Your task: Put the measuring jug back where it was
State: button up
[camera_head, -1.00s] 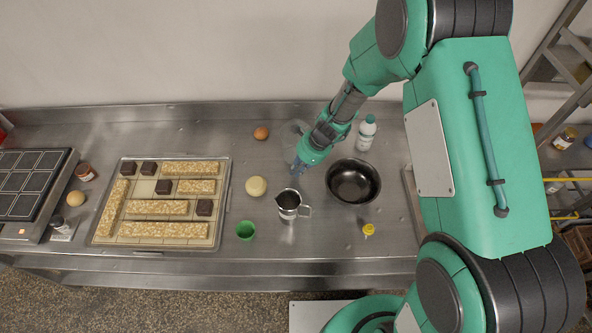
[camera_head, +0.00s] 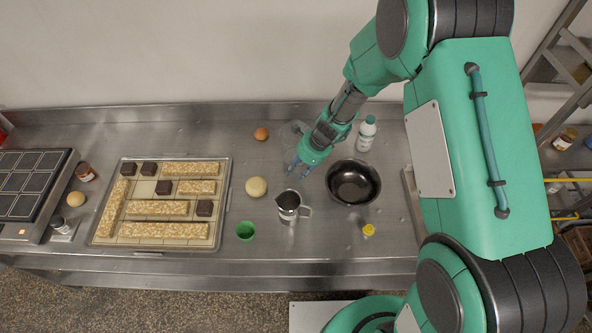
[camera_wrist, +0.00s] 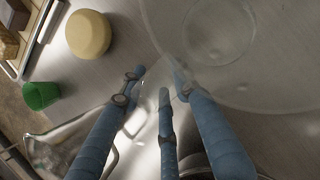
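A clear round vessel, which I take to be the measuring jug (camera_head: 293,130), stands toward the back of the steel counter, partly hidden behind my gripper (camera_head: 301,168). In the wrist view the clear jug (camera_wrist: 235,60) fills the upper right, its round rim and base ring seen from above. A clear part of it seems to reach down between my blue fingers. My gripper (camera_wrist: 158,88) is open, with its fingertips spread beside the jug's near edge. Whether they touch it I cannot tell. The jug looks upright on the counter.
A metal pitcher (camera_head: 289,205), black bowl (camera_head: 353,183), green cup (camera_head: 246,231), pale round dough (camera_head: 256,187), egg (camera_head: 261,134), white bottle (camera_head: 366,136) and yellow item (camera_head: 369,230) surround my gripper. A tray (camera_head: 226,200) of bars lies left.

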jog(key=p+v, duration=0.2)
jog(key=v, duration=1)
jog(key=shift+r, duration=0.1)
dwell(0.5)
jog(key=s+d+r+n+t, duration=0.1)
jog(key=s+d+r+n, duration=0.15)
jog(key=r, duration=0.55)
jog(key=s+d+r+n+h, duration=0.1)
jog(key=s+d+r+n, duration=0.1)
jog(key=s+r+n, duration=0.35)
jog(key=s+d+r+n+t, duration=0.1)
jog(key=s+d+r+n, duration=0.1)
jog(key=r, duration=0.7)
jog(key=s+d+r+n+t+h, duration=0.1)
jog(key=s+d+r+n, duration=0.3)
jog(key=s, duration=0.5)
jog(key=s+d+r+n+t+h, duration=0.1)
jog(key=s+d+r+n+h, duration=0.1)
jog(key=s+d+r+n, duration=0.3)
jog(key=s+r, duration=0.2)
jog(key=s, duration=0.2)
jog(key=shift+d+t, duration=0.25)
jog(key=shift+t, duration=0.15)
jog(key=shift+s, duration=0.1)
